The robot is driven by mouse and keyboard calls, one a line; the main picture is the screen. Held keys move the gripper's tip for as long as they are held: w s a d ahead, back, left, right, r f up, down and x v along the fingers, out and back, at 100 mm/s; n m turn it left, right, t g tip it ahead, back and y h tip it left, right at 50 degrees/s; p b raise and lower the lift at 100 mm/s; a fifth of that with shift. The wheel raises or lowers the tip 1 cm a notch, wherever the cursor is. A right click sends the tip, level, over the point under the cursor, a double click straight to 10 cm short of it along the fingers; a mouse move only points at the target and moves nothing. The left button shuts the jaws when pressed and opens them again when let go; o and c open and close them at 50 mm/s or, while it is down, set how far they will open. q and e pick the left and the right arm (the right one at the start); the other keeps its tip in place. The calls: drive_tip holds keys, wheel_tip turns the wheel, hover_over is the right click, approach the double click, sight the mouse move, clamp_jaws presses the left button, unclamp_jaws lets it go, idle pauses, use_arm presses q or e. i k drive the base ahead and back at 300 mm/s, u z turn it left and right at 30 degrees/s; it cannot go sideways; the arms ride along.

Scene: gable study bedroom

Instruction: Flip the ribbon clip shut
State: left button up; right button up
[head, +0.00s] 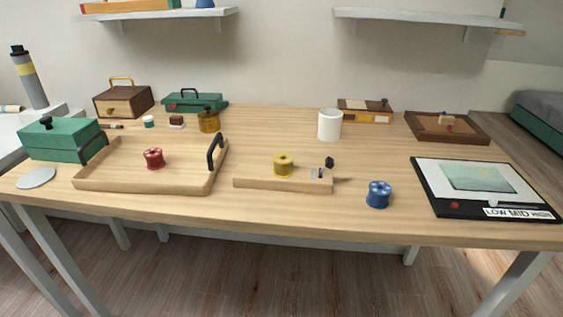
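A low wooden board (255,183) lies near the middle of the table's front part. A yellow spool (284,165) stands upright on it. At the board's right end is a small metal clip (318,173) with a black-tipped lever (329,162) that sticks up, so the clip looks open. The clip's finer parts are too small to tell, and I cannot make out any ribbon in it. Neither of my grippers shows in the head view.
A blue spool (378,194) stands right of the board. A wooden tray (140,183) with black handles holds a red spool (153,158) at left. A black-framed panel (430,195) lies at right. A white cup (330,124) stands behind. The table is bare before the board.

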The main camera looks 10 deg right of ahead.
sight(330, 162)
drive_tip(key=u, duration=1.8)
drive_tip(key=k, duration=0.75)
drive_tip(key=z, duration=1.35)
drive_tip(key=i, duration=0.5)
drive_tip(key=u, duration=0.05)
